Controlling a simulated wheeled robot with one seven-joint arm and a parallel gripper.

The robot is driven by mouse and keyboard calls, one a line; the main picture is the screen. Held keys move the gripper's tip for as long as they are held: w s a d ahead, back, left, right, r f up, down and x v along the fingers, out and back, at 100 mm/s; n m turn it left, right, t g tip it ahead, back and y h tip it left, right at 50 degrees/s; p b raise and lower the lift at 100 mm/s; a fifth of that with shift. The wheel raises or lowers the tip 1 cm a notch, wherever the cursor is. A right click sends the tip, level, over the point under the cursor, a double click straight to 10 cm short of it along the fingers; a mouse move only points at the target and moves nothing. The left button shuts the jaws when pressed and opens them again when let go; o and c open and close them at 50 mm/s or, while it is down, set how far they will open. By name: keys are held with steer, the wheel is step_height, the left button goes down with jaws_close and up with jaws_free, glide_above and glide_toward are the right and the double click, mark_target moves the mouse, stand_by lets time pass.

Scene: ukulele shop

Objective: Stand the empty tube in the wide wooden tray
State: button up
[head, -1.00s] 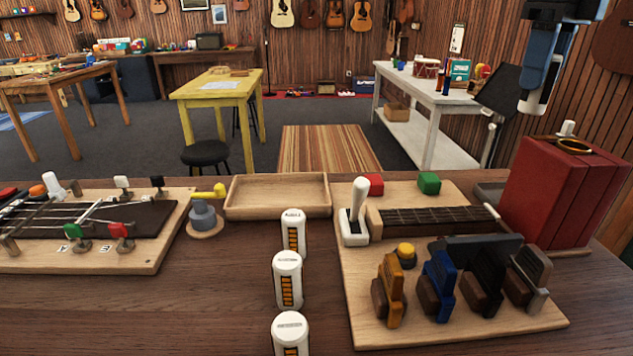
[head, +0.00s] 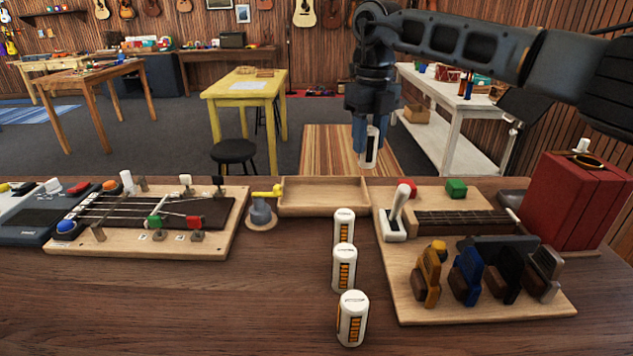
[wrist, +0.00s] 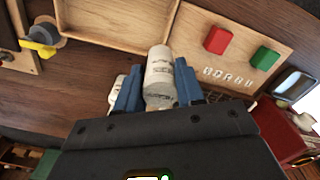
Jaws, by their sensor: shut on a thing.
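My gripper (head: 369,140) has blue fingers and is shut on a white tube (head: 371,150), holding it upright in the air. The tube's window looks dark, with no orange bars visible. In the wrist view the tube (wrist: 160,75) sits between the two blue fingers (wrist: 158,92). The wide wooden tray (head: 325,210) is shallow, looks empty, and lies at the back of the counter. In the head picture the held tube appears above and to the right of the tray. In the wrist view the tray (wrist: 115,57) is beyond the tube, up and left.
Three white tubes with orange bars stand in a row, the nearest (head: 352,318) at the front. A grey peg with a yellow lever (head: 262,210) is left of the tray. A board with a white lever (head: 397,217) and coloured blocks is right. A red case (head: 570,200) stands far right.

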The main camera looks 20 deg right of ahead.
steer(key=shift+w+a+f+p, duration=0.4)
steer(key=shift+w+a+f, duration=0.4)
steer(key=shift+a+f, duration=0.65)
steer(key=shift+w+a+f+p, duration=0.45)
steer(key=shift+w+a+f, duration=0.55)
steer(key=shift+f, duration=0.75)
steer(key=shift+w+a+f+p, duration=0.4)
steer(key=shift+w+a+f, duration=0.25)
steer(key=shift+a+f, duration=0.9)
steer(key=shift+d+f, duration=0.15)
steer(key=shift+f, duration=0.05)
steer(key=o, duration=1)
steer(key=shift+o, duration=0.2)
steer(key=shift+r, duration=0.15)
step_height(320, 180, up, 12)
steer(key=b, duration=0.2)
